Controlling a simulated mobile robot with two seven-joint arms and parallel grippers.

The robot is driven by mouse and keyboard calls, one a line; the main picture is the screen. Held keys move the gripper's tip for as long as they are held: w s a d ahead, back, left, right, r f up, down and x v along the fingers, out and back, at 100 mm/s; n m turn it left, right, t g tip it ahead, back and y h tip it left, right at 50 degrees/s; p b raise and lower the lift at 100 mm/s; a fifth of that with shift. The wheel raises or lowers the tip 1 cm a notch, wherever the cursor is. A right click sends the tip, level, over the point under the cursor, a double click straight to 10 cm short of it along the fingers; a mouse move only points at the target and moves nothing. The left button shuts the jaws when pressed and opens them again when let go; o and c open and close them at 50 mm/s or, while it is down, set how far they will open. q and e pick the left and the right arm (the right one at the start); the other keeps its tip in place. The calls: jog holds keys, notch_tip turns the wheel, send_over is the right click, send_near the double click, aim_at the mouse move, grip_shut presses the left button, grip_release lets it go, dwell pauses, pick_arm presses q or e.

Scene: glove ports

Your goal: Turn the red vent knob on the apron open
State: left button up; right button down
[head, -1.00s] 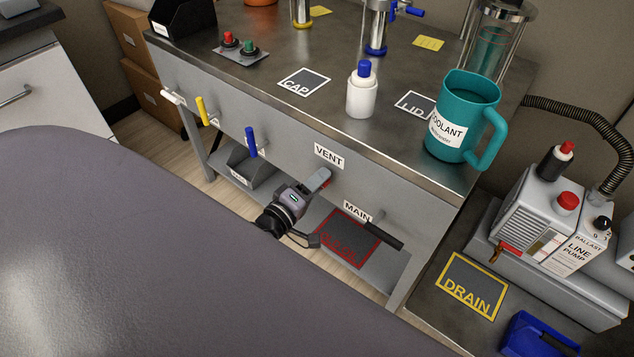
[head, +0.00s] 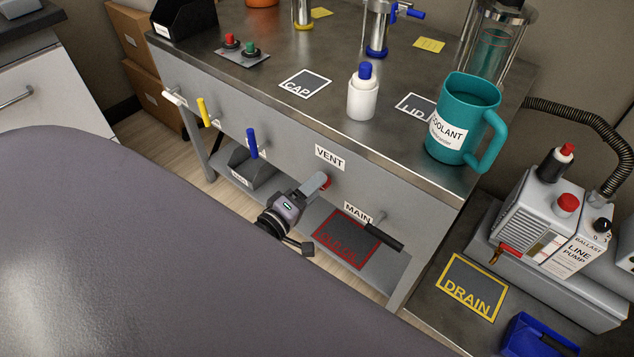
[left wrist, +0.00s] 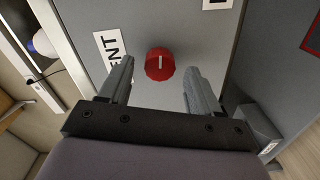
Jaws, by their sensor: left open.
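The red vent knob (left wrist: 160,64) sits on the grey apron below the VENT label (head: 329,157). In the head view only a small part of the knob (head: 327,184) shows past my gripper. A white pointer line on the knob shows in the left wrist view. My left gripper (head: 318,184) is at the apron in front of the knob. In the left wrist view my left gripper (left wrist: 157,75) is open, with one finger on each side of the knob and a gap on both sides. My right gripper is in neither view.
A black MAIN lever (head: 384,237) sticks out from the apron to the right. Blue (head: 252,143) and yellow (head: 203,112) handles stick out to the left. A teal coolant mug (head: 466,118) and a white bottle (head: 362,92) stand on the bench above.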

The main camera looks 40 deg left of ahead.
pick_arm(q)
jog(key=shift+s+a+r+p, duration=0.1)
jog(key=shift+s+p, duration=0.05)
jog(key=shift+s, duration=1.15)
jog(key=shift+s+a+p, duration=0.1)
jog(key=shift+s+p, duration=0.05)
jog(key=shift+s, duration=1.15)
jog(key=s+d+f+m+g+h, duration=0.1)
jog(key=s+d+f+m+g, duration=0.1)
jog(key=s+d+m+g, duration=0.85)
notch_tip(320, 180, up, 13)
jog(key=m+t+p, duration=0.3)
jog(key=m+p, duration=0.3)
jog(key=p, duration=1)
jog(key=shift+s+a, duration=0.15)
jog(key=shift+s, duration=0.25)
